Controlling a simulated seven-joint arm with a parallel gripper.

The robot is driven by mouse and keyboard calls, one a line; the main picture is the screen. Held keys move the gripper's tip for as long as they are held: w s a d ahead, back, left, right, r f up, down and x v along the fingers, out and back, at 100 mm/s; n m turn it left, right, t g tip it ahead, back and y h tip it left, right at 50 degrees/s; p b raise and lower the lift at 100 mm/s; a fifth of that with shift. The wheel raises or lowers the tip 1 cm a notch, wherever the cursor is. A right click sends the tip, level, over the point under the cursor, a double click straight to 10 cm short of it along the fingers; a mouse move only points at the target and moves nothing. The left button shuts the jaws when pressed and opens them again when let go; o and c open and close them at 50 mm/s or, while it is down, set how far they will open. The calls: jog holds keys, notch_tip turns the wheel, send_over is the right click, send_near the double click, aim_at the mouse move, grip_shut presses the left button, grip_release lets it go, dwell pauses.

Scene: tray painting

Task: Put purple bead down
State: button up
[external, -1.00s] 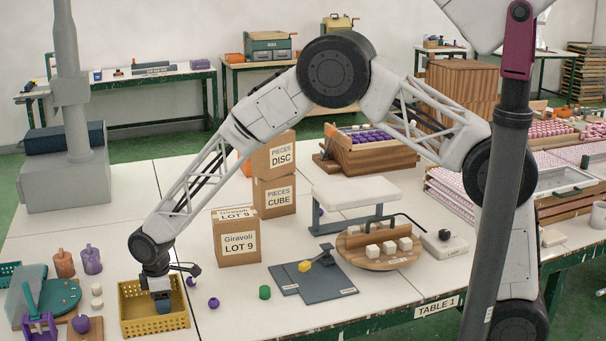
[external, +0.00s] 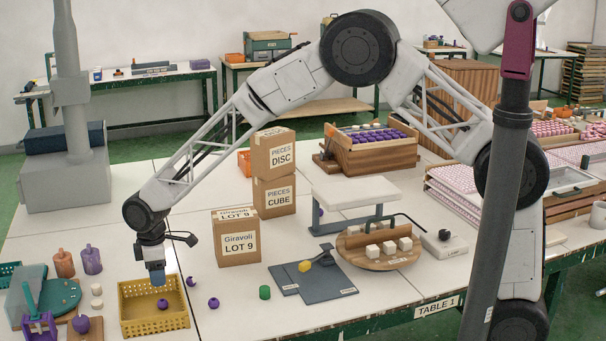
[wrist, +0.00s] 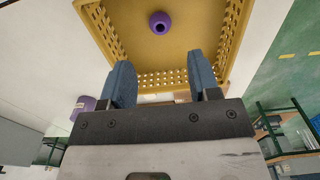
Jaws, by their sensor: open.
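A purple bead (external: 162,304) lies inside the yellow basket (external: 154,327). In the wrist view the bead (wrist: 160,23) rests on the floor of the basket (wrist: 214,12), apart from my fingers. My gripper (external: 157,278) is above the basket's back part, pointing down. In the wrist view my gripper (wrist: 162,84) shows its two blue fingers spread with nothing between them.
Loose purple beads (external: 191,281) (external: 214,303) and a green piece (external: 265,292) lie right of the basket. A teal turntable fixture (external: 62,296) stands to its left. The Lot 9 box (external: 237,243) stands behind right.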

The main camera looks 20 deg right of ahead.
jog(key=shift+r, duration=1.75)
jog(key=shift+d, duration=0.1)
jog(key=w+d+r+m, duration=0.1)
jog(key=d+r+m, duration=0.35)
jog(key=d, duration=0.75)
jog(key=w+d+r+m+t, duration=0.1)
jog(key=d+r, duration=0.7)
jog(key=d, duration=0.4)
jog(key=w+d+r+m, duration=0.25)
jog(key=d+r, duration=0.45)
jog(key=d, duration=0.6)
jog(key=s+d+r+m, duration=0.2)
jog(key=s+d, duration=0.3)
jog(key=d, duration=0.4)
jog(key=s+d+r+m, duration=0.25)
jog(key=s+d, duration=0.25)
jog(key=d, duration=0.3)
jog(key=s+d+f+m+t, duration=0.1)
jog(key=s+d+m, duration=0.4)
jog(key=s+d, duration=0.8)
jog(key=shift+s+d+f+m+t, duration=0.3)
jog(key=shift+s+f+m, duration=0.1)
jog(key=shift+s, duration=0.85)
